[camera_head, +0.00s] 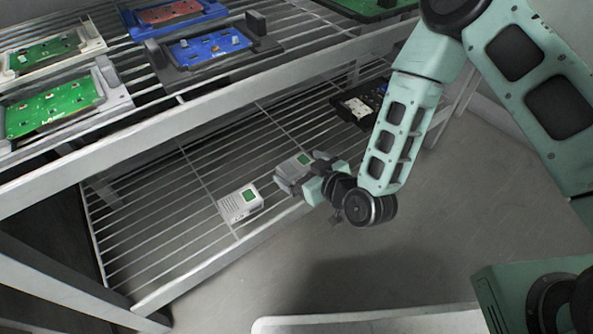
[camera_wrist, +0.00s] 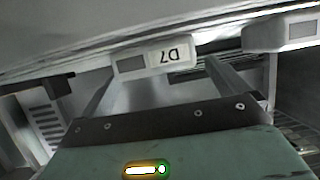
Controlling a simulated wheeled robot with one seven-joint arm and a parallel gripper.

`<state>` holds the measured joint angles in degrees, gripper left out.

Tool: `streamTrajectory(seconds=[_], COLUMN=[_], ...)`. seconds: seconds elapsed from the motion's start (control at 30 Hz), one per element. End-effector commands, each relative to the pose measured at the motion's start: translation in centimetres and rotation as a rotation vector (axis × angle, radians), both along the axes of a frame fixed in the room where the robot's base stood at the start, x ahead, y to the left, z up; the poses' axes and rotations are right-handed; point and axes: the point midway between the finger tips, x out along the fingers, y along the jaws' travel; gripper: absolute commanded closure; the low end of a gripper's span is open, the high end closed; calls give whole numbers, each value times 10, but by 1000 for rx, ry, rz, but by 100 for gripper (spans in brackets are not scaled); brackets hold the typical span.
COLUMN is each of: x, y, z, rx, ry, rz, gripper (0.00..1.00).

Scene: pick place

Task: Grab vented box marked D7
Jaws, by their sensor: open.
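The vented box marked D7 (camera_wrist: 155,62) is pale grey, and its label reads upside down in the wrist view. It sits at the far end of my gripper (camera_wrist: 162,80), whose two fingers are apart with the box's near end between or just ahead of their tips. I cannot tell whether they touch it. In the head view my gripper (camera_head: 308,186) is at the front edge of the lower wire shelf (camera_head: 165,240), at a grey box with a green panel (camera_head: 292,166) that it partly hides. No marking is readable there.
Another vented grey box (camera_head: 240,203) with a green panel lies to the left on the same shelf. A dark tray (camera_head: 362,103) stands farther back. The upper shelf (camera_head: 130,128) carries circuit boards in holders and overhangs the lower one. The lower shelf's left side is bare.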

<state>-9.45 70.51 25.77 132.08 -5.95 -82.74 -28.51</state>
Motion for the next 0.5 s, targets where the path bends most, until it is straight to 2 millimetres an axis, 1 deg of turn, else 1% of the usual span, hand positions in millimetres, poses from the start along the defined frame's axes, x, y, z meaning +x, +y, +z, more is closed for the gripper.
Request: streamTrajectory(seconds=[0.03,0.1,0.3,0.5], x=[5,12,30,37], y=[2,6,18,24], z=[-6,-11,-19,-19], rx=[1,2,2,0], ry=[-2,-3,-3,-1], rz=[-1,-1,-1,0], gripper=[0,0,0,0])
